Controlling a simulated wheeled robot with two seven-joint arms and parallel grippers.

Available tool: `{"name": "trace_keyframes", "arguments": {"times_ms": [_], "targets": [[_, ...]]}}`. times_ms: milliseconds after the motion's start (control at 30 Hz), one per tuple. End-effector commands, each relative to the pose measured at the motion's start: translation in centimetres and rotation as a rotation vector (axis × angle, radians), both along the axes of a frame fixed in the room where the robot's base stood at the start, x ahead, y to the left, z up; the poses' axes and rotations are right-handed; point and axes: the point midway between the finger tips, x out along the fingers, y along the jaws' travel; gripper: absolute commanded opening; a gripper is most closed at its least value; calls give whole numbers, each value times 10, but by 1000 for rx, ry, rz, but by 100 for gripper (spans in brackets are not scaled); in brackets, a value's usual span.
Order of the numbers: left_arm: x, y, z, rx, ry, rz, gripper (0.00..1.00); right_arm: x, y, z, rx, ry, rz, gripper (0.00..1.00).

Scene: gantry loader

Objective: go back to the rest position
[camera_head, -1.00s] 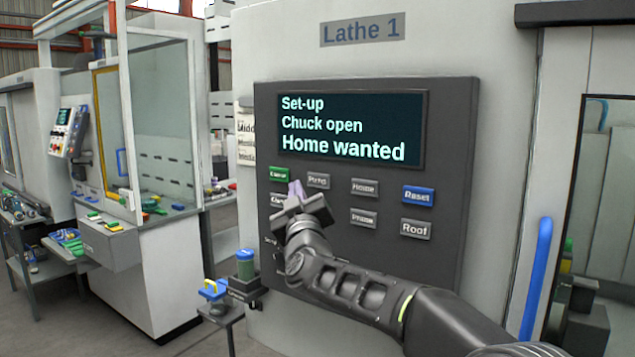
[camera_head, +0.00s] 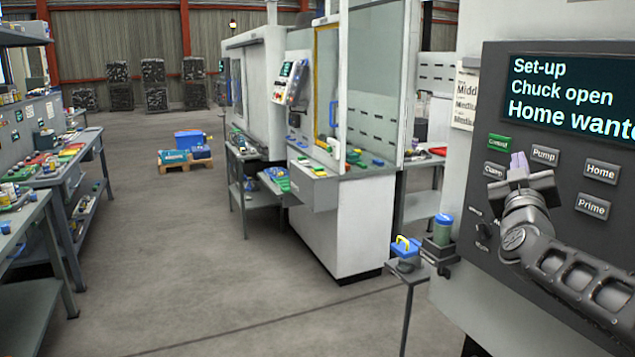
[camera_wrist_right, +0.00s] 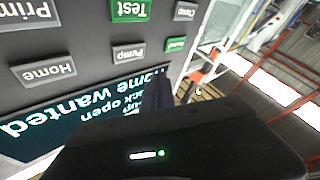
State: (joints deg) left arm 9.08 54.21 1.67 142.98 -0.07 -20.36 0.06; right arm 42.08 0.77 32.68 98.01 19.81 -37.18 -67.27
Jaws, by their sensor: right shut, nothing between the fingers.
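My right gripper (camera_head: 518,163) is shut and empty, in front of the lathe's dark control panel (camera_head: 484,138). In the right wrist view the panel appears upside down, with the Home button (camera_wrist_right: 43,74) and the Pump button (camera_wrist_right: 128,53). The screen (camera_head: 575,95) reads "Set-up", "Chuck open" and "Home wanted", cut off at the right edge. My left gripper is not in view.
A small stand with a blue box with a yellow handle (camera_head: 405,248) and a green jar with a blue lid (camera_head: 443,229) is beside the lathe. Another machine (camera_head: 352,225) stands behind. Workbenches (camera_head: 60,170) line the left.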

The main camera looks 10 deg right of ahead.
Motion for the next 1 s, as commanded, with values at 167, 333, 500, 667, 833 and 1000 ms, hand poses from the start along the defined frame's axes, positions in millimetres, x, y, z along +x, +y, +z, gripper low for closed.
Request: {"name": "trace_keyframes", "arguments": {"times_ms": [167,333,500,667,833,1000], "targets": [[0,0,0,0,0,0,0,8,11,-26,175,-32,98,0],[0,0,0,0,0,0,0,26,24,-141,435,76,192,0],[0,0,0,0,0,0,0,31,66,-276,696,241,262,0],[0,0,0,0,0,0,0,13,123,-396,916,420,298,0],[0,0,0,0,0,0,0,-35,194,-510,1115,639,305,0],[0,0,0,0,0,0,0,-111,269,-604,1267,890,290,0]]}}
